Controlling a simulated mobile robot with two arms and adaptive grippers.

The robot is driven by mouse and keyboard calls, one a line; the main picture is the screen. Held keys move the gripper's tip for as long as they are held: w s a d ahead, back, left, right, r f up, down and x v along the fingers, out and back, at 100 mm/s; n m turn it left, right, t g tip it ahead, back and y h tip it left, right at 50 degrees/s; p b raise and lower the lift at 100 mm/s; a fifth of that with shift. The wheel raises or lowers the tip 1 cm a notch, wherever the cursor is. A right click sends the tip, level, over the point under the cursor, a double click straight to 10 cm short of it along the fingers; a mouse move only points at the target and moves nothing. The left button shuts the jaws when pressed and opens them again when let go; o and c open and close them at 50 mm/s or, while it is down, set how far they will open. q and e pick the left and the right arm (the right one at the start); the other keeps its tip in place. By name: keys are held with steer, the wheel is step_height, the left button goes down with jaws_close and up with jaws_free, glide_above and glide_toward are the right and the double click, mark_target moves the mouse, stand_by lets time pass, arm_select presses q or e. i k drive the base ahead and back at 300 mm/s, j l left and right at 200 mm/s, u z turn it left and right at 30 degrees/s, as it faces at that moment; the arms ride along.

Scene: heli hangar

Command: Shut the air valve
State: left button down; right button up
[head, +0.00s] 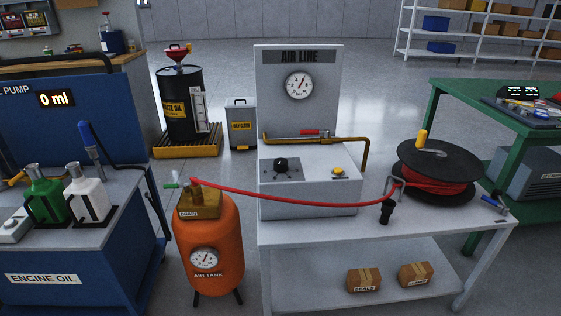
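The AIR LINE panel (298,110) stands upright at the back of the white bench, with a round gauge (299,86) on it. In front of the panel a brass pipe (345,140) runs across and bends down at its right end. A small red lever (312,133), which looks like the air valve handle, lies roughly in line with the pipe. Below it is a grey box (310,185) with a black knob (281,165) and a yellow button (339,171). Neither of my grippers is in view.
A red hose (290,202) runs from the orange air tank (208,240) to the black reel (438,170). A black fitting (387,212) stands on the white bench (430,232). The blue oil station (60,230) is left; a green table (470,100) is right.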

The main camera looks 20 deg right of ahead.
mark_target(326, 132)
steer(key=i+l, duration=0.75)
steer(key=i, duration=0.1)
